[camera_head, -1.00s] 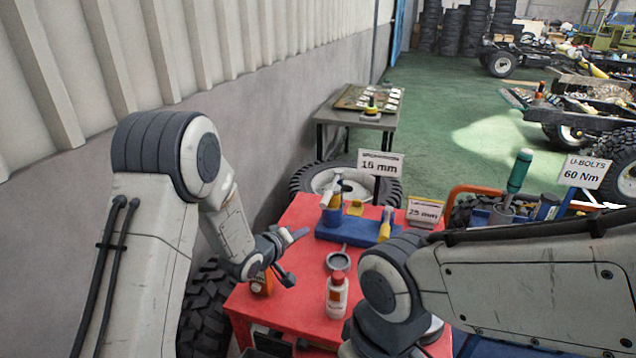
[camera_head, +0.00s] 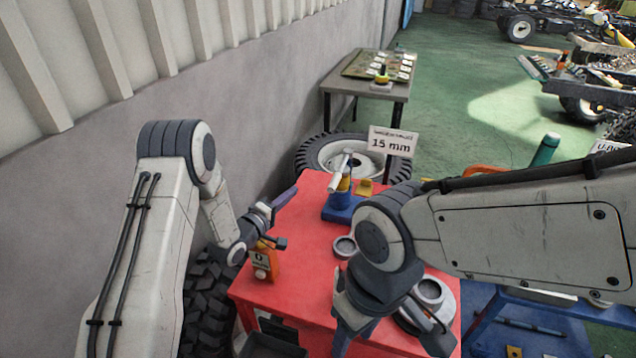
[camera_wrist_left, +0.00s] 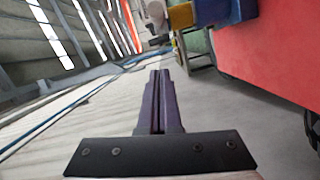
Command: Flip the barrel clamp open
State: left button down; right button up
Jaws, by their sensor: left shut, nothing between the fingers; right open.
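A blue fixture (camera_head: 338,214) stands at the back of the red table (camera_head: 301,228), with a pale, tilted cylinder (camera_head: 340,172) and a yellow part (camera_head: 364,187) on it. I cannot tell which part is the barrel clamp; my right arm covers the fixture's right side. My left gripper (camera_head: 284,198) is shut and empty, by the table's left edge, apart from the fixture; in the left wrist view its fingers (camera_wrist_left: 160,100) are together. My right gripper (camera_head: 395,338) is open at the table's front, pointing down beside a grey round part (camera_head: 430,292).
An orange bottle (camera_head: 266,262) stands at the table's left edge, close to my left gripper. A small grey ring (camera_head: 345,246) lies mid-table. A 15 mm sign (camera_head: 393,142) stands behind the fixture. A tyre (camera_head: 320,152) and side table (camera_head: 350,82) are further back.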

pick_arm(q)
jog(key=w+d+f+p, duration=0.1)
jog(key=w+d+p, duration=0.3)
jog(key=w+d, duration=0.2)
jog(key=shift+w+d+p, duration=0.15)
jog(key=shift+d+p, duration=0.2)
jog(key=shift+d, duration=0.9)
pick_arm(e)
notch_tip(320, 180, up, 5)
pick_arm(q)
jog(key=shift+f, duration=0.1)
